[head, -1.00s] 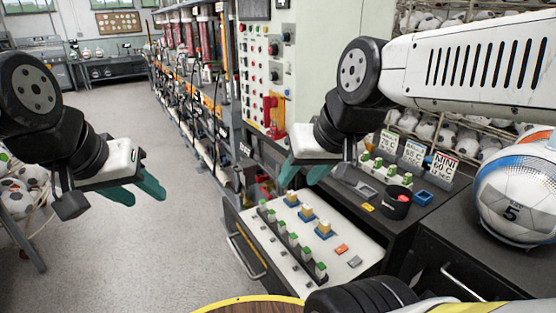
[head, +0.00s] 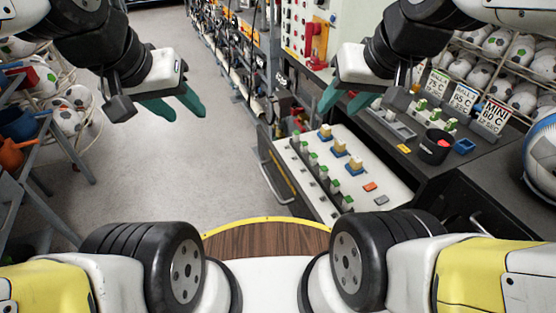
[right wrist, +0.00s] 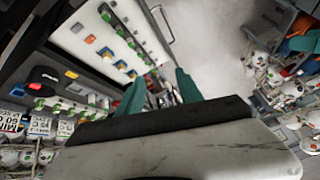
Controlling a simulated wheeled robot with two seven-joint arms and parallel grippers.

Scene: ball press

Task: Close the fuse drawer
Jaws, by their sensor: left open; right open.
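The fuse drawer (head: 308,197) is pulled out from the dark cabinet in the head view, its white top facing up. It carries a row of green-topped fuses, several yellow-topped blocks on blue bases, an orange piece and a grey piece. Its handle (head: 272,178) is on the left front face. The drawer also shows in the right wrist view (right wrist: 85,42). My right gripper (head: 342,103) is open and empty, above the drawer's far end and the counter edge. My left gripper (head: 178,108) is open and empty over the floor, left of the drawer.
A ball rack (head: 70,115) and a shelf with an orange can (head: 14,152) stand at the left. The floor between is clear.

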